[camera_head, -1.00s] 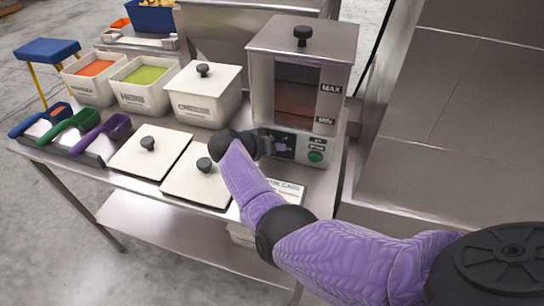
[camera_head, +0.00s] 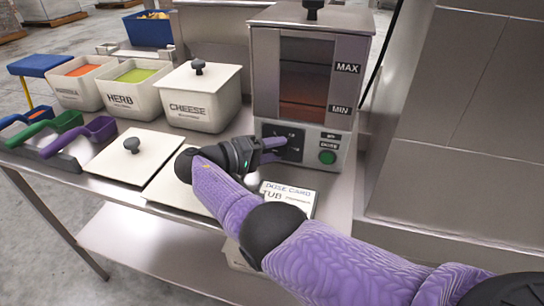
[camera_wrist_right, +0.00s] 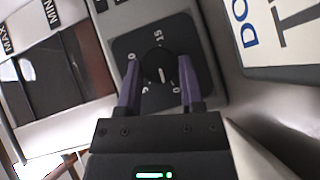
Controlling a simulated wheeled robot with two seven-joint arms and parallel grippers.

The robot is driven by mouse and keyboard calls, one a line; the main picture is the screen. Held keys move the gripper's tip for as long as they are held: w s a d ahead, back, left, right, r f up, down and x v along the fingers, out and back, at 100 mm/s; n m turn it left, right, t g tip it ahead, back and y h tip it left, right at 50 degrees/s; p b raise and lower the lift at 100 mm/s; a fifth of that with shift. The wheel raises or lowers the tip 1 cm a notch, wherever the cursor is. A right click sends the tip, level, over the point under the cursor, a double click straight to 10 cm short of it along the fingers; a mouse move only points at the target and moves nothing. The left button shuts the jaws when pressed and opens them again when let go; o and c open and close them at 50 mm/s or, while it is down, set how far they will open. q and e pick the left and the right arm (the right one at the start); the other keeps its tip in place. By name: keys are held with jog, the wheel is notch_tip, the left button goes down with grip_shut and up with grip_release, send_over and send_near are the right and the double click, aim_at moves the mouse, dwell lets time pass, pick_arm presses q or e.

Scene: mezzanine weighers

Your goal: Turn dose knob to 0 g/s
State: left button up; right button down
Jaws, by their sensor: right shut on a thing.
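The dosing machine (camera_head: 262,75) stands at the back of the table, with MAX and MIN marks by its window. Its dark dial plate (camera_head: 268,130) is on the lower front, beside a green button (camera_head: 327,157). My right gripper (camera_head: 274,147) is at the plate and covers the knob in the head view. In the right wrist view, the purple fingers of my right gripper (camera_wrist_right: 159,64) are shut on the round black dose knob (camera_wrist_right: 154,58), one each side. A short white mark on the knob points down the picture, between printed figures. The exact reading is unclear. My left gripper is out of view.
A dose card (camera_head: 287,196) stands just below my right wrist. Coloured scoops (camera_head: 85,138) lie at far left. A grey steel surface (camera_head: 455,150) is at right.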

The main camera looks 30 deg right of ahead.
jog(key=shift+f+n+h+b, duration=0.2)
jog(key=shift+n+h+b, duration=0.2)
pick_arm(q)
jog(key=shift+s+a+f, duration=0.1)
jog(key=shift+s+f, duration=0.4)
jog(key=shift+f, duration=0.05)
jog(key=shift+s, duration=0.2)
pick_arm(e)
jog(key=shift+r, duration=0.1)
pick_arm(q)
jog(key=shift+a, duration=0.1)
pick_arm(e)
jog(key=shift+c, duration=1.1)
grip_release()
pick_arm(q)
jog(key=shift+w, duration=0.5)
